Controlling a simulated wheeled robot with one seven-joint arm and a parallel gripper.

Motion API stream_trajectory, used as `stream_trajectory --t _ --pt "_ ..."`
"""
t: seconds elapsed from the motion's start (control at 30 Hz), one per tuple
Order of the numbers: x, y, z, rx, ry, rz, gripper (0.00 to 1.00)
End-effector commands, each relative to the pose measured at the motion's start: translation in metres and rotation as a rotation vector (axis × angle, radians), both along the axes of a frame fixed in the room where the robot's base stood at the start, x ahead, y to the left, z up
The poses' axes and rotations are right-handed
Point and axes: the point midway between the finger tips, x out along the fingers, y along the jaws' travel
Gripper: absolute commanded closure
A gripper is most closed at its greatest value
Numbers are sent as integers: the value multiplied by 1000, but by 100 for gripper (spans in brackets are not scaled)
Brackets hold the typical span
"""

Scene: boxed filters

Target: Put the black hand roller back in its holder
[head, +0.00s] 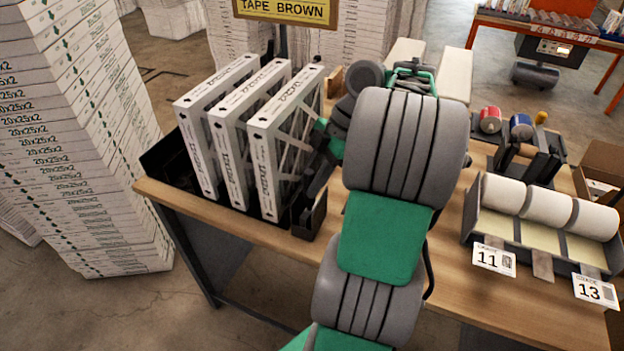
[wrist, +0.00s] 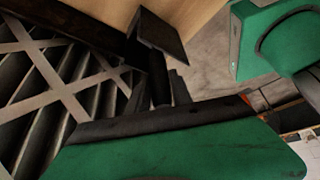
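I cannot pick out the black hand roller for certain. A dark rack (head: 520,160) with a red roll (head: 490,120), a blue roll (head: 521,126) and a yellow knob (head: 541,118) stands on the right of the bench; I cannot tell if it is the roller's holder. My gripper (head: 312,188) is low beside the right end of the filter row, partly hidden by my arm. In the wrist view, a black flat-ended piece (wrist: 163,35) shows beyond my green gripper body; whether it is held is unclear. The fingers' opening cannot be made out.
White boxed filters (head: 265,140) stand in a black tray (head: 165,165) just left of my gripper. A dispenser of white label rolls (head: 510,240) stands at the right on the wooden bench (head: 460,300). Tall filter stacks (head: 75,130) rise at the left.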

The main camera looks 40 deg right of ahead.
Motion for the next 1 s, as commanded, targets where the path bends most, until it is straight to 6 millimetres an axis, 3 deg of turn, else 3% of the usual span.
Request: stream_trajectory --t 0.27,0.57,1.0 --pt "0 0 0 0 0 0 50" --pt "0 -1 3 1 1 0 50" --pt "-8 -31 68 1 2 -1 50"
